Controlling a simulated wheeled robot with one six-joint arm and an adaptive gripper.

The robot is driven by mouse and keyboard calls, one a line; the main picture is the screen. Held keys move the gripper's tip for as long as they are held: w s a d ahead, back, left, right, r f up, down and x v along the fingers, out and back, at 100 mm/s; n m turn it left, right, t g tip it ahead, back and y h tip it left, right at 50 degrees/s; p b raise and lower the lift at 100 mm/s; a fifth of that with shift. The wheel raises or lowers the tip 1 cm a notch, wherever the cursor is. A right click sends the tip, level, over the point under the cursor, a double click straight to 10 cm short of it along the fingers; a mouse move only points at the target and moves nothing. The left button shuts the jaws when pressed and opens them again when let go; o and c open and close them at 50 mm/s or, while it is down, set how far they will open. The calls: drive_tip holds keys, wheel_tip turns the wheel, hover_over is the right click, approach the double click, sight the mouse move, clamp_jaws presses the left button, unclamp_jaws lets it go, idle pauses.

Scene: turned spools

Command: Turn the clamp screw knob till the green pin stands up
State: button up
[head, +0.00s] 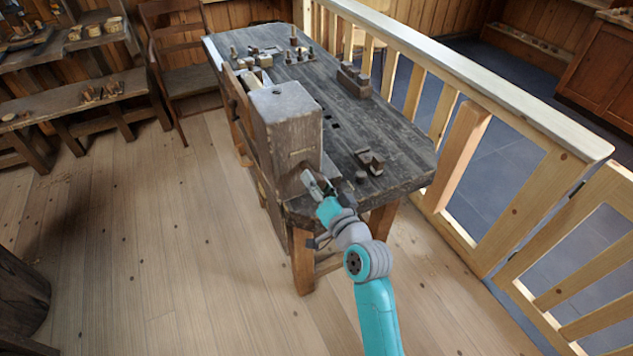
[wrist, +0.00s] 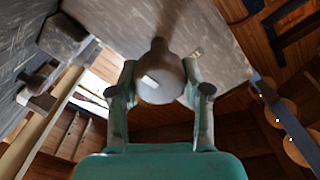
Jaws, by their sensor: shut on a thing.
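The clamp screw knob (wrist: 160,85) is a dark, rounded, turned piece with a small pale patch, in the middle of the wrist view. My gripper (wrist: 160,76) is shut on it, one finger on each side. In the head view my gripper (head: 316,184) is at the near end of the bench, against the front face of a large wooden block (head: 290,130). The knob cannot be made out there behind the fingers. I cannot make out the green pin in either view.
The grey-topped workbench (head: 335,125) carries small wooden pieces, a dark block (head: 353,80) and a low fitting (head: 369,161). A wooden railing (head: 460,75) runs close along its right side. A chair (head: 180,60) stands behind left.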

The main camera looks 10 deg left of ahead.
drive_tip(key=m, duration=0.4)
drive_tip(key=shift+d+f+m, duration=0.1)
drive_tip(key=shift+f+m, duration=0.1)
drive_tip(key=shift+m, duration=0.1)
drive_tip(key=shift+f+m, duration=0.1)
drive_tip(key=shift+m, duration=1.8)
drive_tip(key=o, duration=1.2)
drive_tip(key=shift+c, duration=0.2)
drive_tip(key=v, duration=1.2)
